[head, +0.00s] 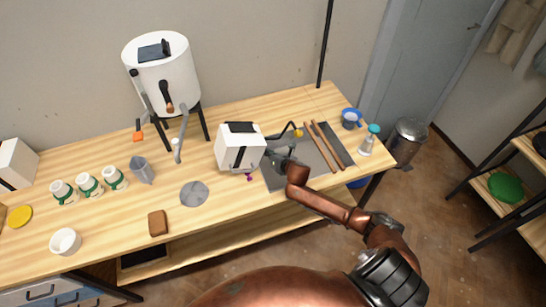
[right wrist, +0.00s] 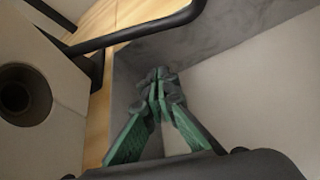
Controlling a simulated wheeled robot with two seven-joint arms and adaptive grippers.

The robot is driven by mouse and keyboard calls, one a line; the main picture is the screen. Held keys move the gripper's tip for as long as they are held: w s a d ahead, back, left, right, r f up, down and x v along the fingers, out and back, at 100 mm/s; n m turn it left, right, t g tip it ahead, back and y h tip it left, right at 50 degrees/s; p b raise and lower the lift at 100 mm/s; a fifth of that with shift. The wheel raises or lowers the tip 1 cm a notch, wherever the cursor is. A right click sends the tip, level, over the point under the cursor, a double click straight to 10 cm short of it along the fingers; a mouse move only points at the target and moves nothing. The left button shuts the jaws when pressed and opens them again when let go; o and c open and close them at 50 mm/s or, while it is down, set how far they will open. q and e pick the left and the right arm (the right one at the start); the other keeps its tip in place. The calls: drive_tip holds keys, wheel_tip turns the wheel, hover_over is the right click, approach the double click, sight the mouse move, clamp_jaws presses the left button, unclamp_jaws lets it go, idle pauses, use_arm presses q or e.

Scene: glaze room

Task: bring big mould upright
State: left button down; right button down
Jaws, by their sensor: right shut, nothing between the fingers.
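The big mould (head: 240,150) is a white block with dark bands, standing on the wooden table left of the grey mat. In the right wrist view its pale face (right wrist: 60,130) fills the left side, with a dark round hole in it. I cannot tell for sure which way up it is. My right gripper (head: 278,154) is just right of the mould, low over the mat. Its green-padded fingers (right wrist: 158,88) are closed together and empty, apart from the holed face. My left gripper is not in view.
The grey mat (head: 283,177) carries two brown sticks (head: 323,145). A blue-rimmed cup (head: 351,118) and a spray bottle (head: 368,140) stand at the right end. A grey disc (head: 194,193) and a brown block (head: 158,222) lie left of the mould. A white tank (head: 168,85) stands behind.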

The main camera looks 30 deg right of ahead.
drive_tip(key=r, duration=0.1)
drive_tip(key=w+d+r, duration=0.1)
drive_tip(key=r, duration=0.1)
drive_tip(key=shift+w+d+p, duration=0.25)
drive_tip(key=shift+w+p, duration=0.05)
drive_tip(key=shift+p, duration=0.1)
drive_tip(key=shift+r, duration=0.1)
